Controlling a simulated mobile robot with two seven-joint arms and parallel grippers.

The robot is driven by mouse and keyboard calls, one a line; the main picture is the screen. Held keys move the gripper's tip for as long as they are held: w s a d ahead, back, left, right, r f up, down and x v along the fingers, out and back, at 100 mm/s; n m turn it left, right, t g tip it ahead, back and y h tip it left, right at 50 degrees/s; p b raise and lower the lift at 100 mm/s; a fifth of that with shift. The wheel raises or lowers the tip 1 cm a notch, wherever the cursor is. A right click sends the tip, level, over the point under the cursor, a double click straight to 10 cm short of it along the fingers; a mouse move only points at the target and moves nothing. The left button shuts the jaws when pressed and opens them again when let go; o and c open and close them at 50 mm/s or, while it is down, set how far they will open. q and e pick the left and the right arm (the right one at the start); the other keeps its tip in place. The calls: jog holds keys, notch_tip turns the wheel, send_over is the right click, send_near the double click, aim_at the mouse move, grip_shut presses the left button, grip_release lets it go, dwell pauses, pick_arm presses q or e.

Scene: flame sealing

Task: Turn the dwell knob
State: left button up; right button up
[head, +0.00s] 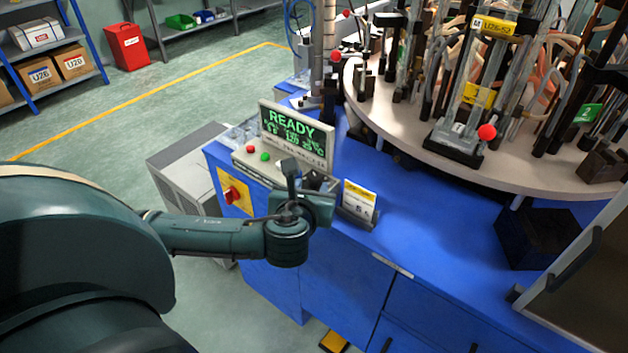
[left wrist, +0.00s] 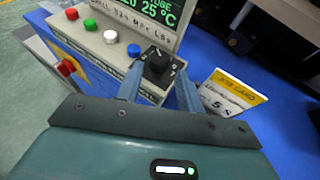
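The dwell knob (left wrist: 157,64) is a black round knob on a dark plate at the right end of the grey control panel (left wrist: 104,48). The left wrist view shows it just beyond and between the two fingertips of my left gripper (left wrist: 158,82). The fingers are spread apart with a gap on each side of the knob. I cannot tell whether they touch it. In the head view my left gripper (head: 318,186) is over the right end of the panel, and my own wrist hides the knob. My right gripper is in neither view.
A lit READY display (head: 297,131) stands behind the panel. Red and green buttons are left of the knob; a red switch (head: 232,194) is on the cabinet's side. A yellow-white card (head: 358,198) stands close right of the gripper. A round table (head: 480,165) with glassware is behind right.

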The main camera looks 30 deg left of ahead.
aim_at(314, 179)
pick_arm(q)
jog(key=x, duration=0.5)
jog(key=c, duration=0.7)
